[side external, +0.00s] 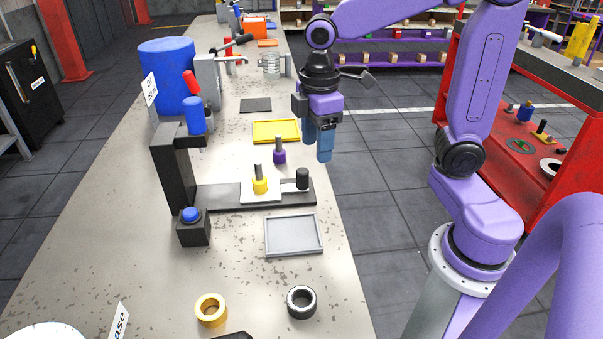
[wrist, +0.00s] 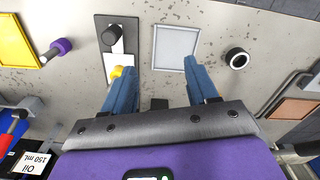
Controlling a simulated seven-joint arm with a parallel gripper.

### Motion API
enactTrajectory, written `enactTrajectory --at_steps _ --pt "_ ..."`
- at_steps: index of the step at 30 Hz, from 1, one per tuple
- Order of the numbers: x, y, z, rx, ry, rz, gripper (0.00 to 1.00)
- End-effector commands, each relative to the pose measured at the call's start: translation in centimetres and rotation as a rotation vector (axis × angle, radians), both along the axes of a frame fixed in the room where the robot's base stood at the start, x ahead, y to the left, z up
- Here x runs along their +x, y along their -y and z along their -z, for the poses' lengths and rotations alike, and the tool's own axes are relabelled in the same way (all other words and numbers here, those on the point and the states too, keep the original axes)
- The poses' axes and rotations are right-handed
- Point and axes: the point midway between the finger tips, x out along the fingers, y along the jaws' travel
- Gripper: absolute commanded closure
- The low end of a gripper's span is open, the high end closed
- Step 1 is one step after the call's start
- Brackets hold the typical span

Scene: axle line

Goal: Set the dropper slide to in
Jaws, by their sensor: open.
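The dropper slide is a white plate (side external: 252,191) with a black knob (side external: 302,179), on a dark rail (side external: 218,196). The plate sits near the rail's right end, away from the black dropper column (side external: 172,168). A yellow collar with a grey pin (side external: 260,180) stands on the plate. My gripper (side external: 319,145) is open and empty, above and behind the knob, at the bench's right edge. Its two blue fingers also show in the wrist view (wrist: 158,77).
A grey tray (side external: 293,236), yellow tray (side external: 277,131) and purple-based pin (side external: 280,152) lie near the rail. Yellow (side external: 211,310) and black (side external: 301,303) rings lie in front. A blue drum (side external: 168,75) stands behind.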

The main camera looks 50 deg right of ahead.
Motion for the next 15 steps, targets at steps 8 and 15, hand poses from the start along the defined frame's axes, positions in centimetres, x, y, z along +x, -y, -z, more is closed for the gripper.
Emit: enactTrajectory --at_steps 8,15 --pt "6.6 4.2 -1.5 -0.006 -0.008 0.02 0.42" --pt "8.2 5.7 -1.7 -0.007 -0.011 0.018 0.42"
